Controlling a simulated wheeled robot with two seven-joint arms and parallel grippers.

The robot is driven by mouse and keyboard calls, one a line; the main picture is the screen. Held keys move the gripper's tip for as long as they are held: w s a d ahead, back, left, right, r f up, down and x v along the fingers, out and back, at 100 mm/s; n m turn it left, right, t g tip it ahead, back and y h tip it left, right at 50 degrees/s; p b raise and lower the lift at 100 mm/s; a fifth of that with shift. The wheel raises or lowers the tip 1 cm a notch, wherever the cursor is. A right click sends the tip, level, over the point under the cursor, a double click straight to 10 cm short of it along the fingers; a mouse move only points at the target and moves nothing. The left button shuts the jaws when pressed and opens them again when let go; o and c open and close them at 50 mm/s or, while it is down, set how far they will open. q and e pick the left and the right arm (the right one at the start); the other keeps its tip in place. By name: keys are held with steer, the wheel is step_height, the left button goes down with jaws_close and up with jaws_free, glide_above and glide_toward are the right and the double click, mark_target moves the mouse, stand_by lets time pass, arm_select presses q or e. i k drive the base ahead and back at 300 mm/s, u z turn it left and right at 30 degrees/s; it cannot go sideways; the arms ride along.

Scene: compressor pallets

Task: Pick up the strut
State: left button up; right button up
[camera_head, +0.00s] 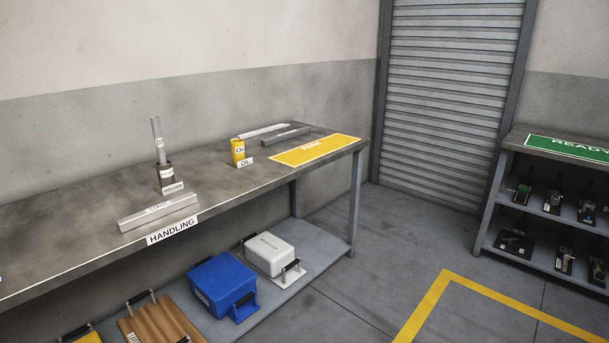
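No label that I can read says strut, so I cannot tell which piece it is. A light grey bar (158,211) with a small label lies near the front edge of the bench, behind the HANDLING sign. A pale thin bar (262,131) and a darker grey bar (286,138) lie side by side near the back of the bench. A grey rod (158,138) stands upright in a dark labelled holder (167,173). Neither of my grippers is in view.
The grey bench (95,215) also bears a yellow can (238,150) and a yellow mat (318,149). A blue box (222,284) and a white box (269,254) sit on its lower shelf. A shelf unit (512,150) stands right. The floor between is clear.

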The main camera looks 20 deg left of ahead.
mark_target(124, 223)
steer(key=u, duration=1.2)
steer(key=i, duration=1.2)
steer(key=u, duration=1.1)
